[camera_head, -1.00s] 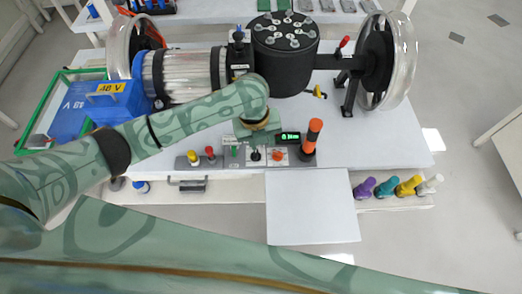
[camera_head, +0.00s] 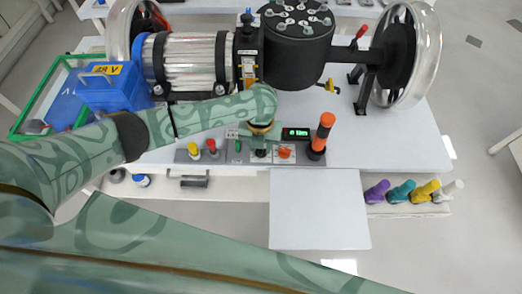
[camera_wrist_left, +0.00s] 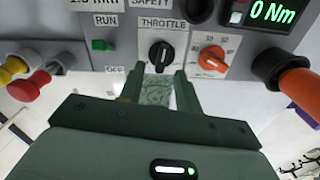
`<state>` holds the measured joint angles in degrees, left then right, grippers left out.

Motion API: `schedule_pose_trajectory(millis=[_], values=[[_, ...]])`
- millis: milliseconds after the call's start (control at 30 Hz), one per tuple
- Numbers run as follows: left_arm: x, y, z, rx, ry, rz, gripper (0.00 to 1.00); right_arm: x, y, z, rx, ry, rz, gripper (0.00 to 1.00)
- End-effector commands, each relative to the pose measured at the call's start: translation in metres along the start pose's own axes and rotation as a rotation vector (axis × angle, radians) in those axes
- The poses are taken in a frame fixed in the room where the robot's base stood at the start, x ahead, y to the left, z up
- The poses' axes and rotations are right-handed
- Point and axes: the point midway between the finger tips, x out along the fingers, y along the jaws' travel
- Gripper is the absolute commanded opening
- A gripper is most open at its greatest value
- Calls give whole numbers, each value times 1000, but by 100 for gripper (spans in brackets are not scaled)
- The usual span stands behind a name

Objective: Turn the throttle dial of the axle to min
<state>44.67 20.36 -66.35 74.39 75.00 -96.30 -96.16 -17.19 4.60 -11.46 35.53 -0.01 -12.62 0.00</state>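The throttle dial (camera_wrist_left: 161,57) is a black knob under a THROTTLE label in the left wrist view. Its grip bar stands near upright, slightly tilted; I cannot read its scale. My left gripper (camera_wrist_left: 161,82) is open, its two fingers spread just below the dial, with nothing visible between them but floor and a patterned green surface. In the head view my left gripper (camera_head: 260,131) hangs over the control panel (camera_head: 222,158), just behind the dial (camera_head: 261,154). The axle (camera_head: 345,56) lies behind, with a large wheel at each end. My right gripper is not in view.
An orange dial (camera_wrist_left: 212,58) sits right of the throttle dial, and a tall orange-topped lever (camera_head: 322,135) beyond it. Red (camera_head: 212,146) and yellow (camera_head: 193,149) knobs stand left. A blue 48 V box (camera_head: 115,90) is at left.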

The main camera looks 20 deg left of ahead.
Motion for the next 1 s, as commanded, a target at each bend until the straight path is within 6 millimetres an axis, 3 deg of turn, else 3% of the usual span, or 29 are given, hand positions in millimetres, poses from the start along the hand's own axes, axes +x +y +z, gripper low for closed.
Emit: schedule_pose_trajectory(millis=[133,467,500,600,633,1000], values=[[18,0,0,-1,0,0,34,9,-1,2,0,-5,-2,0],[21,0,0,0,-1,0,34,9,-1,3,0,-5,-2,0],[21,0,0,0,-1,0,31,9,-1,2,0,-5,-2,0],[21,0,0,-1,-1,0,3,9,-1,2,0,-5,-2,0],[21,0,0,0,-1,0,0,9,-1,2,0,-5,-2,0],[20,-1,0,-33,-2,0,0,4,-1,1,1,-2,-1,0]])
